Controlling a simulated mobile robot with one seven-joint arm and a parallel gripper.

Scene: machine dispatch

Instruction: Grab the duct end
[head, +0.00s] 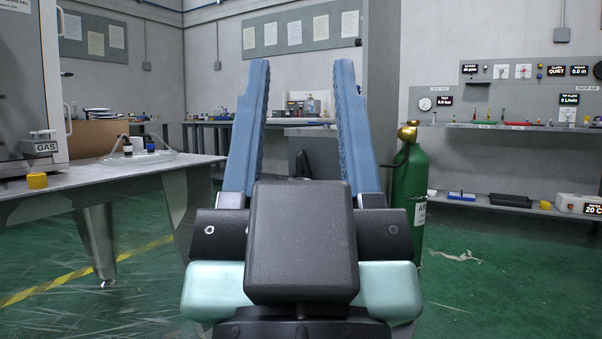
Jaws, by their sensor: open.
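My gripper (301,66) fills the middle of the head view. Its two long blue fingers point up and away from me, wide apart. The space between them is empty and shows only the back of the room. I cannot make out a duct end with certainty in this view. My dark wrist block and arm hide part of the centre.
A metal table (110,172) at left holds a clear looped item, a yellow knob (37,181) and a cabinet marked GAS (31,82). A green gas cylinder (409,190) stands close right of my gripper. Shelves (515,126) line the right wall.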

